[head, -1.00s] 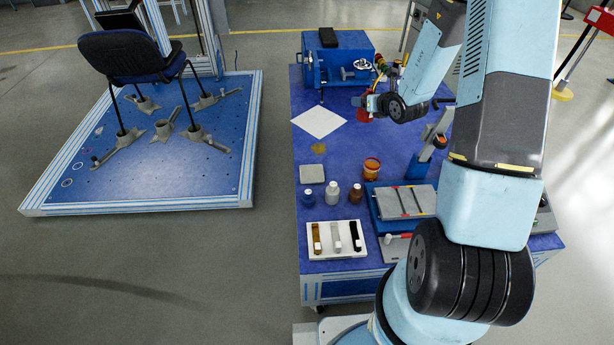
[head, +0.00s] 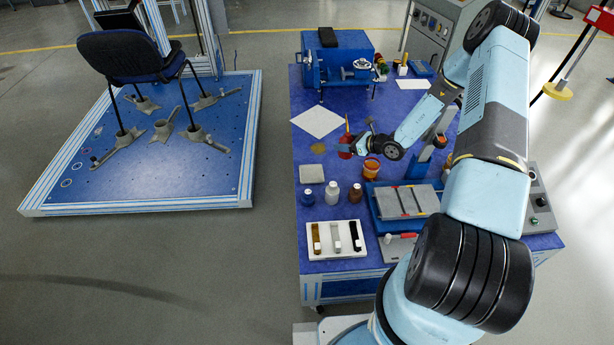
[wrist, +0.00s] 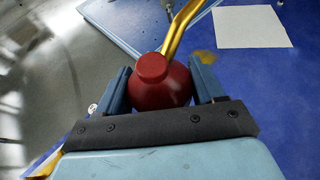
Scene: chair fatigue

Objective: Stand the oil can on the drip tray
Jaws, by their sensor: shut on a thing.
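The oil can (head: 345,147) is red and round with a brass spout, and it also shows in the wrist view (wrist: 160,88). My gripper (head: 352,147) is shut on the can's body, with one blue finger on each side in the wrist view (wrist: 160,92). The can looks roughly upright over the blue table; its base is hidden, so its height is unclear. A small grey-beige square (head: 312,173), which looks like the drip tray, lies empty at the table's left side. It is left of the can and nearer the camera.
A yellowish spot (head: 319,148) and a white sheet (head: 320,121) lie on the table. An orange-brown pot (head: 371,168) stands close to my gripper. A blue-capped bottle (head: 308,197), a white bottle (head: 332,193) and a brown bottle (head: 355,193) stand just in front of the square.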

